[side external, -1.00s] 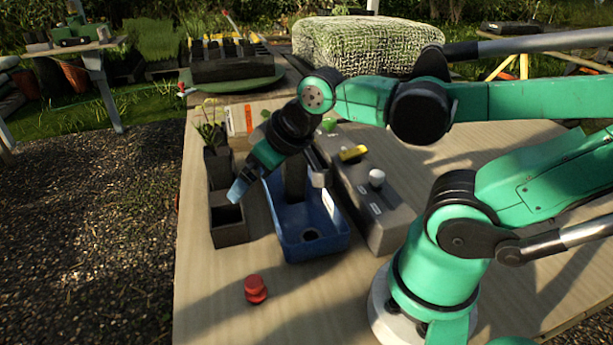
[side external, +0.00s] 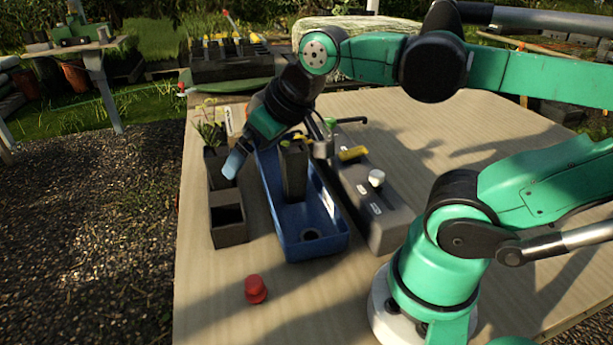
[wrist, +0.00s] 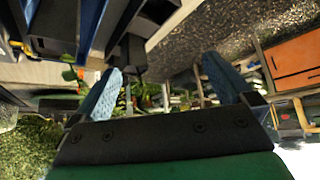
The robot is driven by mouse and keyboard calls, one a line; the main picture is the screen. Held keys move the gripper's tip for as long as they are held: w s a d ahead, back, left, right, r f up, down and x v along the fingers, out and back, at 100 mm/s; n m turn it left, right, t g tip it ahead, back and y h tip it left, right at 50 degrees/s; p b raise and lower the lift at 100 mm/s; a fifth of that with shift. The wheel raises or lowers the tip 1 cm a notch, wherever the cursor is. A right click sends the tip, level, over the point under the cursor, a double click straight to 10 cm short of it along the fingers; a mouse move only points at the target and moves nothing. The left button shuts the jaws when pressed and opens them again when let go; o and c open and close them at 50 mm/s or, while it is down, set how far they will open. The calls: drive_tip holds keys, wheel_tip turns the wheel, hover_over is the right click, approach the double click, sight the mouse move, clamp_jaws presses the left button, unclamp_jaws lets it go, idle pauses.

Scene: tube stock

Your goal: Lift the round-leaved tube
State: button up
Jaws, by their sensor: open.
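A dark square tube pot (side external: 294,172) stands upright inside the blue tray (side external: 325,240), with small broad green leaves at its top; it looks like the round-leaved tube. Another dark pot (side external: 217,166) with thin-leaved greenery stands left of the tray, behind an empty dark pot (side external: 228,222). My gripper (side external: 234,164) hangs over the left pots and the tray's back left. One blue fingertip shows there, the other is hidden. In the wrist view my gripper (wrist: 165,85) is open, its blue fingers wide apart, with foliage and dark pots beyond. Nothing is held.
A grey box (side external: 385,222) with a white knob (side external: 376,177) and a yellow piece (side external: 353,153) stands right of the tray. A red button (side external: 255,290) is at the front. The tabletop at the right is clear.

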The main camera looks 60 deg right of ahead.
drive_tip(key=w+d+r+n+g, duration=0.2)
drive_tip(key=d+n+g, duration=0.2)
drive_tip(key=d, duration=0.3)
drive_tip(key=n+g, duration=0.2)
drive_tip(key=n, duration=0.2)
hover_over(294, 146)
drive_tip(key=shift+f+y, duration=0.4)
drive_tip(key=shift+f, duration=0.15)
drive_tip(key=shift+n, duration=0.5)
wheel_tip(294, 146, down, 4)
drive_tip(key=shift+d+f, duration=0.15)
drive_tip(key=shift+f, duration=0.05)
drive_tip(key=shift+w+a+f, duration=0.1)
drive_tip(key=shift+a+f, duration=0.05)
drive_tip(key=shift+f, duration=1.45)
drive_tip(key=shift+w+a+f, duration=0.1)
drive_tip(key=shift+f, duration=1.5)
drive_tip(key=c, duration=1.5)
drive_tip(key=shift+r, duration=0.2)
